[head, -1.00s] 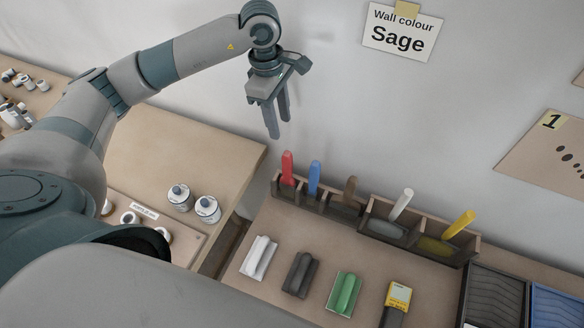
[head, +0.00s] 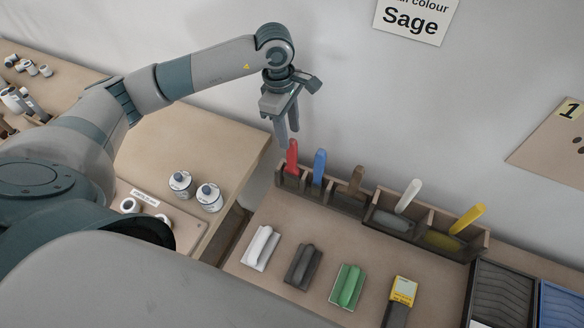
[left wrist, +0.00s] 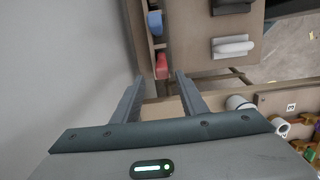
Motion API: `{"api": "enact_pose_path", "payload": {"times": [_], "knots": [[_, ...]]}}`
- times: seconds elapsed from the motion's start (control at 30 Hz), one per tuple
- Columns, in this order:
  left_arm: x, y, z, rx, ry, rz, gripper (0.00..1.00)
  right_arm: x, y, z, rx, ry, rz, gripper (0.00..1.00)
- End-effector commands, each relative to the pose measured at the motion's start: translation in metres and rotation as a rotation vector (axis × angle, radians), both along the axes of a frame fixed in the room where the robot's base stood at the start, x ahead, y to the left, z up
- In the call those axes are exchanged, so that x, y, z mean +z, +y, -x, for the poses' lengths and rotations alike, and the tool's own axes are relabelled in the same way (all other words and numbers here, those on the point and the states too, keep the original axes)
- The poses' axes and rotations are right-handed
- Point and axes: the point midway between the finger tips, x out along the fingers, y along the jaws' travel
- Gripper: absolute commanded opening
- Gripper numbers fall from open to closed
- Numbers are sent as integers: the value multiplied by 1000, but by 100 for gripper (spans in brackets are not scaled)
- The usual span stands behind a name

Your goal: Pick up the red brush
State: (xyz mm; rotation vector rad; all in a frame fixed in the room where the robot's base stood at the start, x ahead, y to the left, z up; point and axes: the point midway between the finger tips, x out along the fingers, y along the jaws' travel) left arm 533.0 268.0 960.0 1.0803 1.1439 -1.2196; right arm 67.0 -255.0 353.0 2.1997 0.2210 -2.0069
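The red brush (head: 292,157) stands handle up in the leftmost compartment of a brown divided holder (head: 334,199) at the back of the table. In the left wrist view the red brush (left wrist: 161,66) shows just beyond the fingertips, roughly between them. My left gripper (head: 289,140) points down above the red brush, with its fingers apart and nothing between them. In the head view its fingertips are close to the top of the handle; whether they touch it I cannot tell. My right gripper is not in view.
A blue brush (head: 319,168) stands in the compartment beside the red one, then brown, white and yellow ones. White, dark and green (head: 347,287) blocks and a yellow-topped tool lie in front. The wall is close behind the holder.

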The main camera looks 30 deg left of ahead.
Motion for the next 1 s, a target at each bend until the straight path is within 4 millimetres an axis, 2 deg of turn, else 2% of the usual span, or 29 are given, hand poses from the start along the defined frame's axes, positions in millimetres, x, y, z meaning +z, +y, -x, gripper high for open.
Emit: {"api": "enact_pose_path", "payload": {"times": [0.03,0.2,0.73,1.0], "knots": [[-13,-1,1,1,3,1,39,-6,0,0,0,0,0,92],[-32,-4,0,0,2,0,39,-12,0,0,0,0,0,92],[-39,-5,0,0,1,0,39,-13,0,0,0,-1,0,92],[-69,-9,5,0,3,0,39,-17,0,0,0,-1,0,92]]}}
